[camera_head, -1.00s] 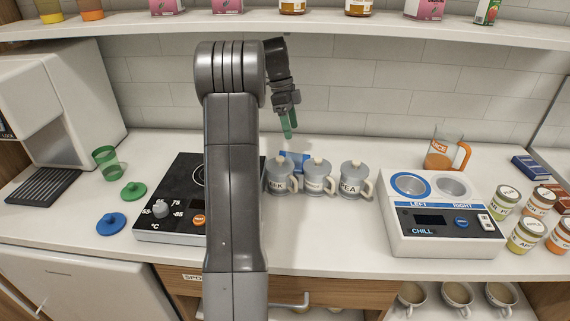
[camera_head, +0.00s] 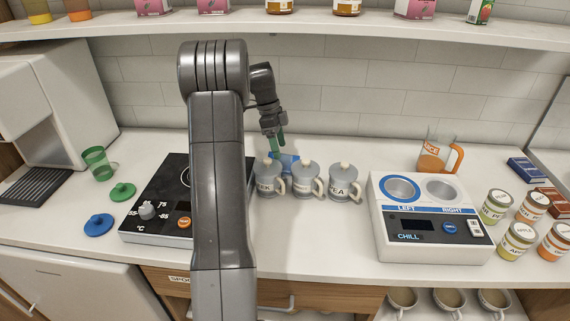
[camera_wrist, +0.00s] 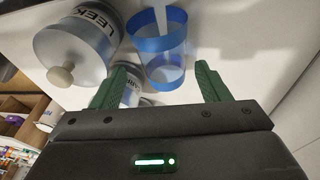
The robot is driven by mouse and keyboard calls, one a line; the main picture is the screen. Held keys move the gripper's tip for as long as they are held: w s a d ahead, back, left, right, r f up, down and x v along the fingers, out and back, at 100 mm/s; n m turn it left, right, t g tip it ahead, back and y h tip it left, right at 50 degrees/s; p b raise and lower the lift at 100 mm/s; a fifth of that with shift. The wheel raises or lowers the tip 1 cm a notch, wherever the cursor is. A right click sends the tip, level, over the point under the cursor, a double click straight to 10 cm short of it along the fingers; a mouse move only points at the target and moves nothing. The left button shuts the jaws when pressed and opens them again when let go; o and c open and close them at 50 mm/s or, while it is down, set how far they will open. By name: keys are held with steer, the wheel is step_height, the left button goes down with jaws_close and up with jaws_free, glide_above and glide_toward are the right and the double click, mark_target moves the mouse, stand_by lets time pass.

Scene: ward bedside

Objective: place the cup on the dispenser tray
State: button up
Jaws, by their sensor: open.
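A clear blue cup (camera_head: 288,161) stands on the counter behind the jars, partly hidden by them. It also shows in the wrist view (camera_wrist: 163,50), just ahead of and between my fingertips. My gripper (camera_wrist: 159,68) is open, with green fingers and nothing held. In the head view my gripper (camera_head: 280,144) hangs just above and behind the jars, close over the blue cup. A clear green cup (camera_head: 97,163) stands on the counter at left. The dispenser (camera_head: 62,95) is at far left, with its black slatted tray (camera_head: 35,187) empty at its foot.
A black heater (camera_head: 160,205), green lid (camera_head: 122,192) and blue lid (camera_head: 98,224) lie left. A chiller (camera_head: 425,245) and orange jug (camera_head: 433,158) stand right.

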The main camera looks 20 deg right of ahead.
mark_target(283, 160)
steer(key=shift+p+x, duration=0.55)
steer(key=shift+x, duration=2.55)
steer(key=shift+w, duration=0.2)
steer(key=c, duration=0.8)
steer(key=shift+c, duration=0.2)
